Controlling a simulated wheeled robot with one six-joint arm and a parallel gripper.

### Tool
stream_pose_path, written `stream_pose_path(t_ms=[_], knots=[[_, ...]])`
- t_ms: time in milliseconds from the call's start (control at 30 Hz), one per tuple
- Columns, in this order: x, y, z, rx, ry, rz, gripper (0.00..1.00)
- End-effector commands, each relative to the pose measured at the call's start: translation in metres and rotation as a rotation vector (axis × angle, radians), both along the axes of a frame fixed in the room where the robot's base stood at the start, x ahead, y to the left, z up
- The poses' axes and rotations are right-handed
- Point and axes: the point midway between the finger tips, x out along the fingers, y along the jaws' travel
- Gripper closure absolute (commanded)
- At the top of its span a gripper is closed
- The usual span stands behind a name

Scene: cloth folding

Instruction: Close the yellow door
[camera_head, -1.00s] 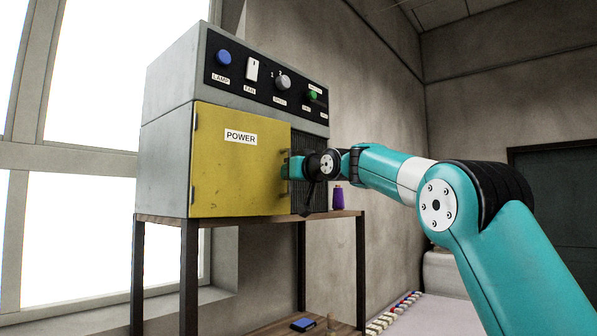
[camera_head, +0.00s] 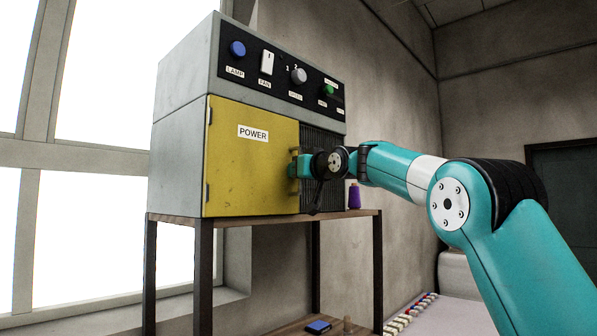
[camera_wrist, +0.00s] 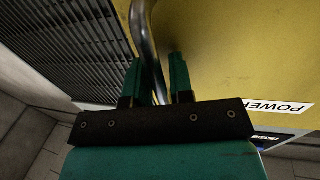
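The yellow door (camera_head: 250,175) with a POWER label is on the front of a grey cabinet, with hinges on its left edge. In the head view it looks flush or nearly flush with the front; a small gap cannot be ruled out. My gripper (camera_head: 300,166) is at the metal handle on the door's right edge. In the wrist view my gripper (camera_wrist: 158,78) has its two teal fingers apart, one on each side of the handle bar (camera_wrist: 144,32). The bar is close to the left finger, with a gap to the right one. The yellow door (camera_wrist: 235,45) fills the upper right there.
The cabinet (camera_head: 178,160) stands on a wooden-topped table (camera_head: 235,220) with dark legs. A control panel (camera_head: 275,75) is above the door and a dark grille (camera_head: 322,143) is right of it. A purple spool (camera_head: 354,196) stands beside the cabinet, below my arm.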

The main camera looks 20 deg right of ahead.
Motion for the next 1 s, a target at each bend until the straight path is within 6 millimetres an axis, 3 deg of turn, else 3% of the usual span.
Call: stream_pose_path(t_ms=[233, 367, 800, 1000], knots=[[-0.003, -0.001, -0.001, -0.003, 0.0, -0.001, 0.79], [-0.017, -0.004, -0.003, -0.004, -0.002, -0.002, 0.79], [-0.122, -0.023, -0.005, -0.003, -0.004, -0.002, 0.79], [-0.156, -0.03, -0.002, -0.003, -0.002, -0.002, 0.79]])
